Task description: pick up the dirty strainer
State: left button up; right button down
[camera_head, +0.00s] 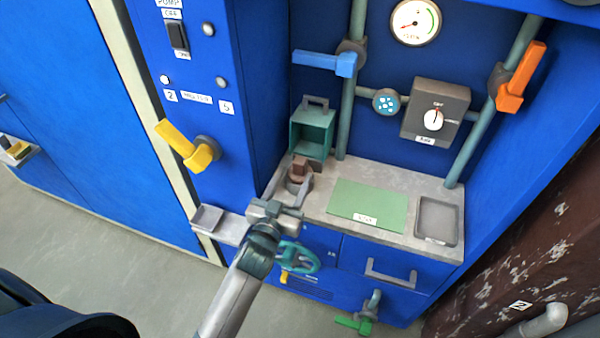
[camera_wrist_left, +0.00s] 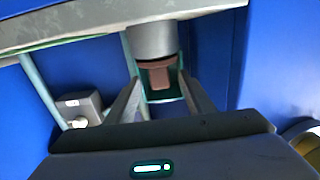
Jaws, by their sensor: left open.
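What looks like the dirty strainer (camera_head: 301,167) is a brown piece with an upright tab, at the left end of the grey counter. It sits in or on a grey round holder (camera_head: 297,184); I cannot tell how deep. In the left wrist view the brown strainer (camera_wrist_left: 160,76) shows between my fingers, against the grey cylinder (camera_wrist_left: 153,40). My left gripper (camera_head: 288,188) is open, with one finger on each side of the holder and strainer. Contact cannot be made out. My right gripper is not in view.
A teal open box (camera_head: 312,132) stands just behind the strainer. A green mat (camera_head: 367,203) and a dark grey tray (camera_head: 437,220) lie to the right on the counter (camera_head: 400,180). A yellow lever (camera_head: 188,147) sticks out at left, and a teal handwheel (camera_head: 299,257) is below.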

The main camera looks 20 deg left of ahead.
aim_at(298, 171)
pick_arm(q)
jog(key=shift+w, duration=0.1)
jog(key=shift+w+d+f+p, duration=0.1)
jog(key=shift+w+p, duration=0.2)
jog(key=shift+w, duration=1)
jog(key=shift+w+d+p, duration=0.1)
jog(key=shift+w+p, duration=0.2)
jog(key=shift+w, duration=0.95)
jog(key=shift+c, duration=0.5)
jog(key=c, duration=1)
